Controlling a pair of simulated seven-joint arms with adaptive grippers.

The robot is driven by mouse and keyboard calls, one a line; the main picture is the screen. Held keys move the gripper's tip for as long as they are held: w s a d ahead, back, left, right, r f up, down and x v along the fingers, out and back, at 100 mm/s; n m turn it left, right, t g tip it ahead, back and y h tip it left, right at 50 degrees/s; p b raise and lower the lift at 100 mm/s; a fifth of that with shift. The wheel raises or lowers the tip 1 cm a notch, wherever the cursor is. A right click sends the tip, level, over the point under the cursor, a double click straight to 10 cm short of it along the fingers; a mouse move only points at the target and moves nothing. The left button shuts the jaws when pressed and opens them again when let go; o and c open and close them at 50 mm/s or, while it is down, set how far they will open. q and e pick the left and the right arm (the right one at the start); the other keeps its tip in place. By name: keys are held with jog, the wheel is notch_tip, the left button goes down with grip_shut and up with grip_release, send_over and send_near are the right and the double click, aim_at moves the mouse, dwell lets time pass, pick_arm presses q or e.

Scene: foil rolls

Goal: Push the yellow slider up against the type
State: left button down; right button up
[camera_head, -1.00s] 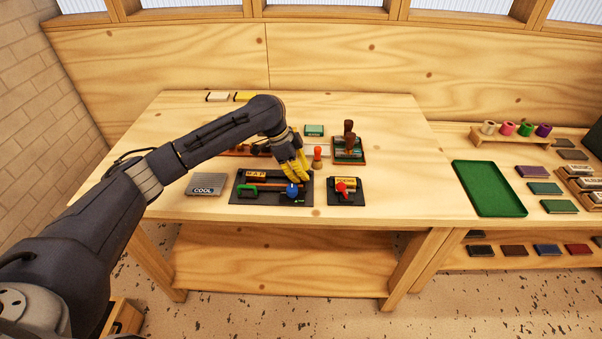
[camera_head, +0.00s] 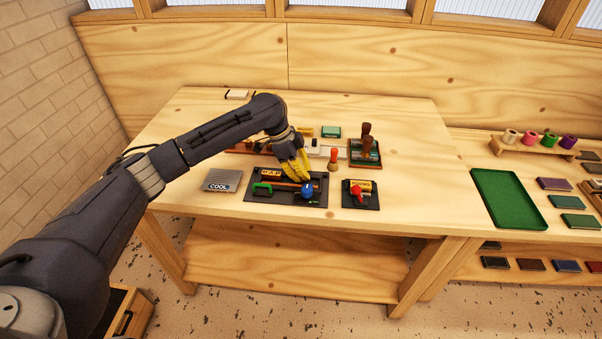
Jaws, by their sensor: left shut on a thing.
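My left gripper (camera_head: 303,178) points down over the back right part of a black tray (camera_head: 252,196). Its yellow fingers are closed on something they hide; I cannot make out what. The tray holds an orange type line (camera_head: 271,175), a green handle (camera_head: 263,187), a reddish bar and a blue knob (camera_head: 307,190). The blue knob is just in front of the fingertips. I cannot pick out a yellow slider apart from the yellow fingers. My right gripper is not in view.
A grey COOL plate (camera_head: 221,181) lies left of the tray. A smaller black holder with a red knob (camera_head: 357,189) lies right. An orange-topped stamp (camera_head: 333,158) stands behind the gap. A green tray (camera_head: 504,199) lies far right. The table between is clear.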

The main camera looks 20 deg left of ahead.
pick_arm(q)
jog(key=c, duration=1.4)
grip_release()
jog(key=shift+v, duration=5.95)
jog(key=shift+y, duration=0.4)
jog(key=d, duration=0.2)
jog(key=w+d, duration=0.1)
jog(key=d, duration=0.5)
jog(key=shift+w+d+f, duration=0.2)
jog(key=shift+d+f, duration=0.05)
jog(key=shift+f, duration=0.1)
grip_shut()
jog(key=x, duration=1)
jog(key=shift+s+d, duration=0.1)
jog(key=shift+d, duration=0.05)
jog(key=shift+s+a, duration=0.1)
jog(key=shift+a, duration=1.05)
jog(key=shift+s+a, duration=0.15)
jog(key=shift+a, duration=0.75)
